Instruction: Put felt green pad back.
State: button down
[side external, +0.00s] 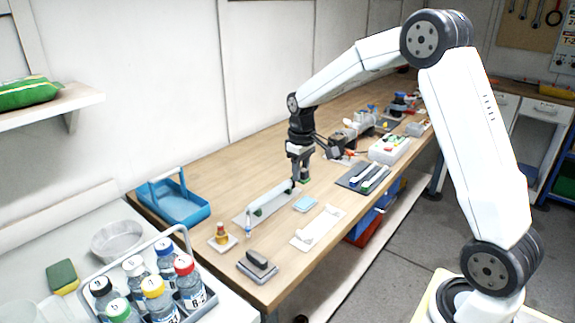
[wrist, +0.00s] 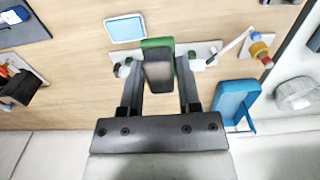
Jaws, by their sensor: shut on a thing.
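The felt green pad (wrist: 157,43) shows as a green edge with a dark grey block on it in the wrist view. My gripper (wrist: 157,72) is shut on the dark block, with one finger on each side. In the side view my gripper (side external: 301,170) points down over the bench, and the green of the pad (side external: 305,181) shows just under it. I cannot tell whether the pad touches the bench top. A pale plate with a white tube (side external: 268,201) lies close to the gripper's front left, and part of it shows behind the pad in the wrist view.
A light blue pad (side external: 305,203) lies nearby, with a white plate (side external: 318,228) nearer the front edge. A grey block with a handle (side external: 258,264) is at the near corner. A blue basket (side external: 174,205), a bottle rack (side external: 160,290) and a dark mat with tools (side external: 363,178) stand around.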

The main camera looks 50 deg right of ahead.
jog(key=s+a, duration=0.4)
jog(key=s, duration=0.6)
jog(key=shift+f, duration=0.45)
jog(key=shift+w, duration=0.15)
send_over(286, 219)
jog(key=s, duration=0.1)
notch_tip(286, 219, down, 8)
jog(key=shift+s+a+f, duration=0.15)
jog(key=shift+w+f, duration=0.45)
jog(key=shift+f, duration=0.05)
jog(key=shift+f, duration=0.1)
jog(key=shift+w+f, duration=0.2)
jog(key=shift+f, duration=1.55)
